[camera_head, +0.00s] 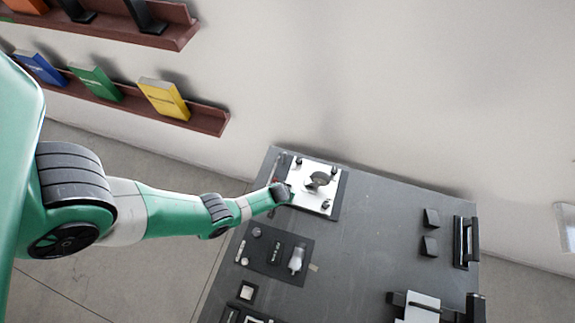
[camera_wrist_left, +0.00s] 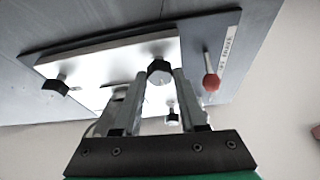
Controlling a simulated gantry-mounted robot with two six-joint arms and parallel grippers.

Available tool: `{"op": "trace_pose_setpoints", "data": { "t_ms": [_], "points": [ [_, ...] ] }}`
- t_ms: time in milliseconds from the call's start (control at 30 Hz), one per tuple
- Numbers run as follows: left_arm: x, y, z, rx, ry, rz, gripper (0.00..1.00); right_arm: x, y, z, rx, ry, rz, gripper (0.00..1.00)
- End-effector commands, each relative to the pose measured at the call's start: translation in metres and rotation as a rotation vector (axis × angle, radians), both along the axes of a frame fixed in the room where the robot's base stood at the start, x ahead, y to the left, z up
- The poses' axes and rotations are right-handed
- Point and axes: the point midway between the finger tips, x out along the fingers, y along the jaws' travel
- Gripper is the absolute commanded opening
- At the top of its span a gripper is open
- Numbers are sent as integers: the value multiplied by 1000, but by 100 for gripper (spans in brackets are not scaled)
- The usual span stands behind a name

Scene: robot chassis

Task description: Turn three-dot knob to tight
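A white plate (camera_head: 306,201) with several knobs is mounted on a dark panel at the table's far left corner. The wrist view shows it close up (camera_wrist_left: 100,68), with a black knob (camera_wrist_left: 160,71) at the middle, another black knob (camera_wrist_left: 56,84) at the left and a small knob (camera_wrist_left: 172,117) lower down. No dots on the knobs can be made out, so I cannot tell which is three-dot. My left gripper (camera_wrist_left: 153,92) has its fingers apart, with the middle black knob showing between and beyond the tips. Contact is not clear. My right gripper is not in view.
A red-tipped lever (camera_wrist_left: 211,83) stands beside a label, right of the plate in the wrist view. A dark panel (camera_head: 262,262) with a light-grey handle lies nearer on the table (camera_head: 365,235). Black blocks (camera_head: 430,218) stand at the right. Shelves (camera_head: 205,118) hold books.

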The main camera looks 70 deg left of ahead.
Motion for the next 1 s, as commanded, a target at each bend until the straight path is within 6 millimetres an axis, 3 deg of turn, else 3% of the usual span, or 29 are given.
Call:
{"op": "trace_pose_setpoints", "data": {
  "t_ms": [33,200,633,1000],
  "points": [
    [0,0,0,0,0,0,28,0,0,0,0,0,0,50],
    [0,0,0,0,0,0,0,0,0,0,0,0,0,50],
    [0,0,0,0,-2,-51,0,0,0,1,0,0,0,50],
    [-2,2,0,0,-2,-299,0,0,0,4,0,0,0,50]
  ]
}}
